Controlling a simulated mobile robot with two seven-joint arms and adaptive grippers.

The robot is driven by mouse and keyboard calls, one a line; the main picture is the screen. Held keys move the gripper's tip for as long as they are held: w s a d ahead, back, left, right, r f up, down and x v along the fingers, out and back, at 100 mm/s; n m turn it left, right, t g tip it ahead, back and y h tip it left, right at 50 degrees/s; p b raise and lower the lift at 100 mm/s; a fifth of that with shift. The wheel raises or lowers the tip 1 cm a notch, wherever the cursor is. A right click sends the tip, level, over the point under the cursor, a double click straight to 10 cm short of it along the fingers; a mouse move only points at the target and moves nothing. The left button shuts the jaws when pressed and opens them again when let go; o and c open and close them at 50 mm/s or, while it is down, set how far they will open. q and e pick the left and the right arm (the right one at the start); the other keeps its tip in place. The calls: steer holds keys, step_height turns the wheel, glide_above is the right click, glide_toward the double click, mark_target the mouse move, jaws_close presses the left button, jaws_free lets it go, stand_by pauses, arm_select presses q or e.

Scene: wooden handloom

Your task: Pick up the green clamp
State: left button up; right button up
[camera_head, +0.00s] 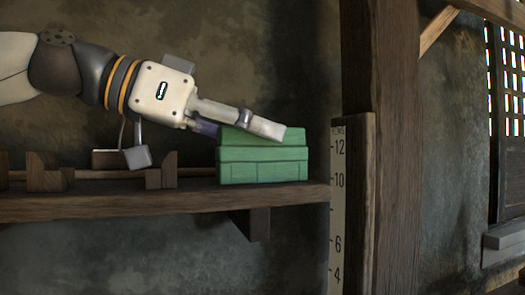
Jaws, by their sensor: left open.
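The green clamp (263,163) looks like a blocky green body with a narrower upper part. It sits at the right end of the wooden shelf (120,205). My left gripper (264,130) reaches in from the left, tilted down to the right, and is open. One pale finger passes in front of the clamp's upper part and hides some of it. The other finger is mostly hidden, so I cannot tell whether either finger touches the clamp. My right gripper is not in view.
Wooden blocks (45,175) and a thin rod stand on the shelf to the left. A numbered measuring strip (338,210) and a thick wooden post (395,150) rise just right of the shelf end. A lattice window (508,110) is at the far right.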

arm_select(q)
jaws_close()
